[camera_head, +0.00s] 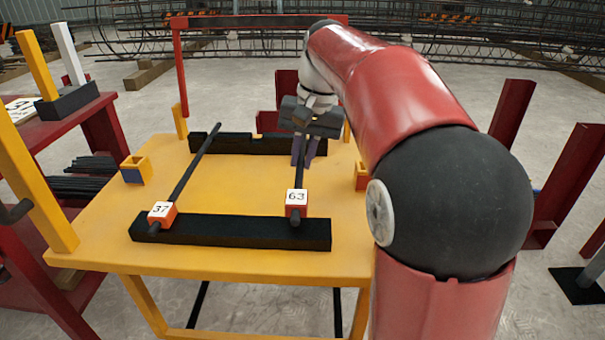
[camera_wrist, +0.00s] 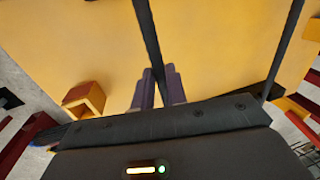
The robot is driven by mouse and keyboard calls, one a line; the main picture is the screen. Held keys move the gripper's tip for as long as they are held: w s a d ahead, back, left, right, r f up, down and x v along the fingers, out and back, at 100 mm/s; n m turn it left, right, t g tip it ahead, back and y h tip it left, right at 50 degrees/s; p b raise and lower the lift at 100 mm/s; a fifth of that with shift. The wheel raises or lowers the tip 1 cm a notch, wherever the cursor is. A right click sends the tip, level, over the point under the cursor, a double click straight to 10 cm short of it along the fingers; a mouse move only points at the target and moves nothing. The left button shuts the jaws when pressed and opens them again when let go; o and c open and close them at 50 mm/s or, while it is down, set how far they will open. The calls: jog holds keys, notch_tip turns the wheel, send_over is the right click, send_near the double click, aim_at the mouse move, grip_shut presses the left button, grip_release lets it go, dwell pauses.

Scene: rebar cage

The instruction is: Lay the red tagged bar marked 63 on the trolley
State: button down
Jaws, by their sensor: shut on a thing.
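The red tagged bar marked 63 (camera_head: 299,181) lies over the yellow-topped trolley (camera_head: 220,261). Its tag end is at the near black support (camera_head: 230,231); its far part runs up to my gripper (camera_head: 303,152). My gripper is shut on this bar between its purple fingers. In the wrist view the bar (camera_wrist: 149,40) runs up from between the fingers (camera_wrist: 158,88). Whether the bar's near end bears on the support is hard to tell. A second bar, tagged 37 (camera_head: 188,168), lies across both supports to the left. The far support (camera_head: 245,144) is partly hidden by my gripper.
Small yellow square brackets (camera_head: 137,170) stand on the trolley's left and right edges. A red frame (camera_head: 255,21) rises behind it. Red posts (camera_head: 512,112) stand at right. A red rack with dark bars (camera_head: 92,165) is at left. The trolley top between the bars is clear.

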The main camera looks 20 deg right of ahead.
jog(key=shift+f+b, duration=0.45)
jog(key=shift+f, duration=1.45)
jog(key=c, duration=1.4)
grip_release()
jog(key=shift+f, duration=0.15)
notch_tip(320, 180, up, 12)
jog(key=d+p, duration=0.2)
jog(key=p, duration=0.1)
jog(key=shift+s, duration=0.35)
jog(key=shift+d, duration=0.1)
